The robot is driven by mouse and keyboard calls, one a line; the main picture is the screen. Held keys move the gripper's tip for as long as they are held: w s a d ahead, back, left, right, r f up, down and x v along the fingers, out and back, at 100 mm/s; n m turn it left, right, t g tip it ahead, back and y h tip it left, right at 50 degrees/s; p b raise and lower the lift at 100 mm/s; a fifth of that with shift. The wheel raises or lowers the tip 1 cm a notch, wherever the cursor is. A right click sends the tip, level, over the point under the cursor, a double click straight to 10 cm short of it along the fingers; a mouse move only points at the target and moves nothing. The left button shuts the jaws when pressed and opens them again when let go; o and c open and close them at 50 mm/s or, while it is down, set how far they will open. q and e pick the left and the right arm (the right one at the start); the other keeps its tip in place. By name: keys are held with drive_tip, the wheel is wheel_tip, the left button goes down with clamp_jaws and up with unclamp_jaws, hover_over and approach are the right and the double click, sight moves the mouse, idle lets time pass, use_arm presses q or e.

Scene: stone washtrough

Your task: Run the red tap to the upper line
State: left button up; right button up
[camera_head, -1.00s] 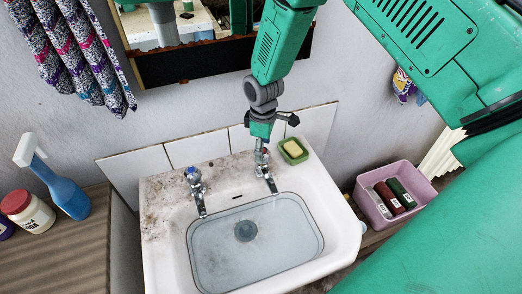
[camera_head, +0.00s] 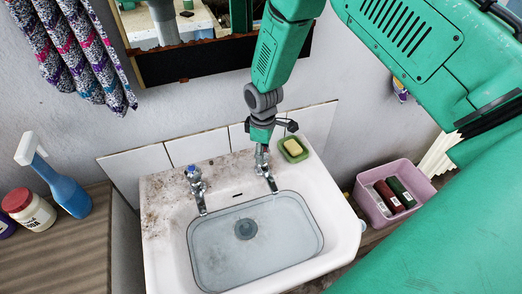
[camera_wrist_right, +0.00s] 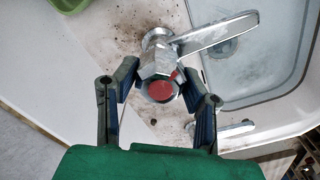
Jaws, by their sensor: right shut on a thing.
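The red tap (camera_head: 271,181) stands at the right of the basin's back ledge, its spout over the bowl. Its red-capped handle (camera_wrist_right: 161,90) shows in the right wrist view between the fingers of my right gripper (camera_wrist_right: 160,79). That gripper (camera_head: 262,146) is shut on the handle from above and hides most of it in the head view. The white basin (camera_head: 163,229) holds pale, clear-looking water (camera_head: 270,247) over a dark drain (camera_head: 245,229). A dark outline runs round the bowl; I cannot tell which line the water meets. No stream shows clearly at the spout. My left gripper is out of view.
A blue-marked tap (camera_head: 196,187) stands left of the red one. A green soap dish (camera_head: 293,150) sits close to my right gripper. A pink tub (camera_head: 376,217) is at the right. A spray bottle (camera_head: 66,192) and white jar (camera_head: 34,215) stand on the left shelf.

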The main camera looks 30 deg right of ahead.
drive_tip(key=shift+w+r+m, duration=0.1)
drive_tip(key=shift+w+m, duration=0.05)
drive_tip(key=shift+m, duration=2.95)
drive_tip(key=o, duration=1.2)
drive_tip(key=shift+c, duration=0.2)
wheel_tip(320, 180, up, 12)
